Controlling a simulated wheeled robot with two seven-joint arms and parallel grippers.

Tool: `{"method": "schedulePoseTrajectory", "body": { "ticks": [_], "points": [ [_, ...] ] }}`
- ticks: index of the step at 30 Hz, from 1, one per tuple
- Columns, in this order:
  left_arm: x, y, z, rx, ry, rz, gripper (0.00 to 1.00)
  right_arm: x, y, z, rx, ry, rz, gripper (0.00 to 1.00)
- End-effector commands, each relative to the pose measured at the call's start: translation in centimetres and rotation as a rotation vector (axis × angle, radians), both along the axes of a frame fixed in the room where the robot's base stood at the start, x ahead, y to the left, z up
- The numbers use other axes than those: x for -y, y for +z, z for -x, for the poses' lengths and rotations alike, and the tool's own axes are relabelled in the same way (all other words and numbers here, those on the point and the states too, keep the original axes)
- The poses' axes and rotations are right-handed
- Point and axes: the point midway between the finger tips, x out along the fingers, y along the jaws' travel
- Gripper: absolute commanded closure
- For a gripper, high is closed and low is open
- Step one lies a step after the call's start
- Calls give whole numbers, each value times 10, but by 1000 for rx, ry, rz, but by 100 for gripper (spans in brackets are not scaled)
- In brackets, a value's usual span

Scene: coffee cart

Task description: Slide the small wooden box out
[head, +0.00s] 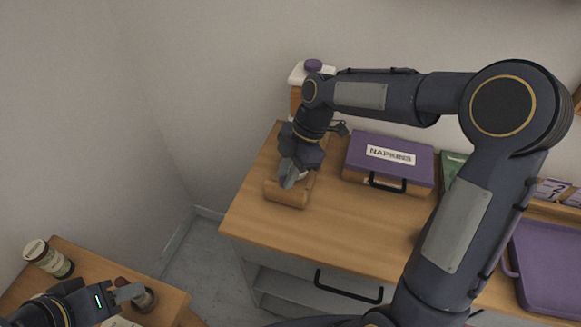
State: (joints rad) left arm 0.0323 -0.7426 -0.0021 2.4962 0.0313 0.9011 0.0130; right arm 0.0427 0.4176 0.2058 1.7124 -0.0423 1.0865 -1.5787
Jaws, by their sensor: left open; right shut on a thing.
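The small wooden box (285,196) is a low light-brown block with rounded edges, near the left end of the wooden counter. My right gripper (290,180) comes down on it from above and is shut on it; the fingers and wrist hide part of its top and far side. My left gripper (128,292) is low at the lower left, open, beside a small dark jar (145,298), well away from the wooden box.
A purple-topped napkins case (392,148) with a black handle stands right of the wooden box. A white-topped container with a purple knob (313,66) is behind. A purple tray (548,265) lies at right. The counter (335,235) is bare in front. Another jar (48,258) stands at lower left.

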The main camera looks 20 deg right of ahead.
Motion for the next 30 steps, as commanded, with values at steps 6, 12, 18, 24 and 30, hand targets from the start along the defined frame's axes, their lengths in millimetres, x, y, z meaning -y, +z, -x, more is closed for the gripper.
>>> {"method": "schedulePoseTrajectory", "body": {
  "ticks": [6, 12, 18, 24, 30],
  "points": [
    [0, -25, 0, 0, 0, 0, 59, -36, -3, 52, 4, 6, -2, 100],
    [0, -31, 0, 0, 0, 0, 59, -55, -1, 81, 3, 3, -3, 100],
    [0, -31, 0, 0, 0, 0, 59, -59, 1, 87, 0, 3, -3, 100],
    [0, -30, 0, 0, 0, 0, 59, -60, 0, 88, -4, 5, -3, 76],
    [0, -30, 0, 0, 0, 0, 59, -59, 0, 87, -3, 3, -3, 57]
  ]
}}
